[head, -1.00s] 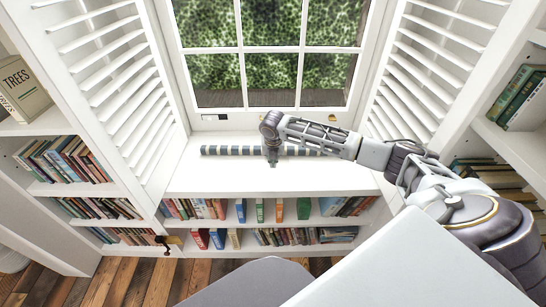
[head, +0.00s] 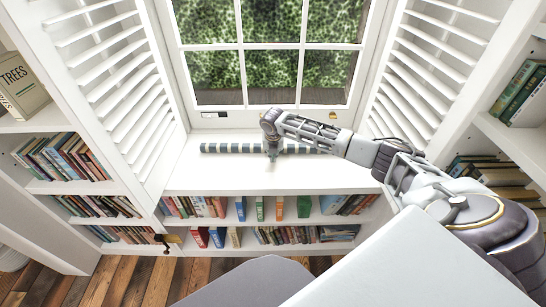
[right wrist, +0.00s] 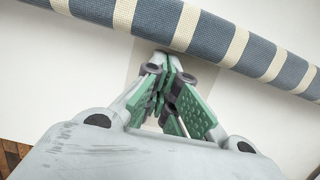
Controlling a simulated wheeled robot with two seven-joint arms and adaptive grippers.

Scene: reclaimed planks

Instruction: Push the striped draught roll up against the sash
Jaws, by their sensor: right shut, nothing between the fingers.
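The blue-grey and cream striped draught roll (head: 228,148) lies lengthwise across the white sill, roughly parallel to the window. A strip of bare sill shows between it and the window sash (head: 235,108). My right gripper (head: 273,156) is shut and empty, pointing down on the room side of the roll near its middle. In the right wrist view the roll (right wrist: 205,30) crosses the top, and my green-padded fingertips (right wrist: 172,62) are right at its near side; whether they touch is unclear. My gripper hides part of the roll in the head view. My left gripper is out of view.
White louvred shutters (head: 118,85) flank the sill on both sides. Dark and brass fittings (head: 333,115) sit low on the window frame. Bookshelves (head: 280,208) lie below the sill. The sill's front part (head: 230,178) is clear.

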